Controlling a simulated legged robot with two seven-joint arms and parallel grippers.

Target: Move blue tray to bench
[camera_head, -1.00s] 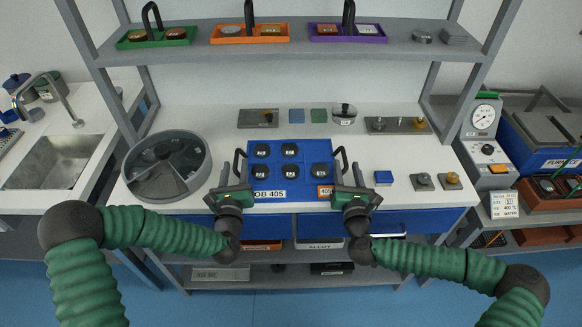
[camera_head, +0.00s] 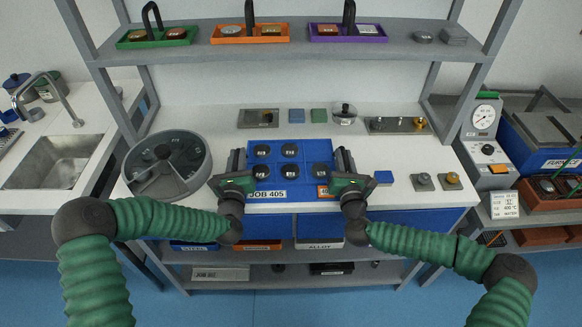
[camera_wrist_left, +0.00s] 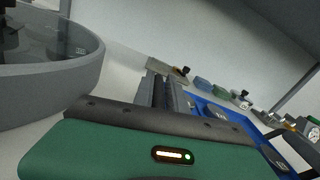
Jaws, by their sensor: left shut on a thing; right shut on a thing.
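The blue tray (camera_head: 275,185) with a "JOB 405" label is at the front of the white bench (camera_head: 410,160) and carries several dark round samples. My left gripper (camera_head: 237,165) is shut on the handle at the tray's left end. My right gripper (camera_head: 345,162) is shut on the handle at its right end. The fingers hide most of both handles. In the left wrist view, the left fingers (camera_wrist_left: 165,90) stand beside the tray's blue rim (camera_wrist_left: 240,117). I cannot tell whether the tray's underside touches the bench.
A grey round bowl-like machine (camera_head: 168,165) stands close to the left of my left gripper. Plates and a lidded pot (camera_head: 344,113) stand behind. A shelf (camera_head: 290,45) spans above.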

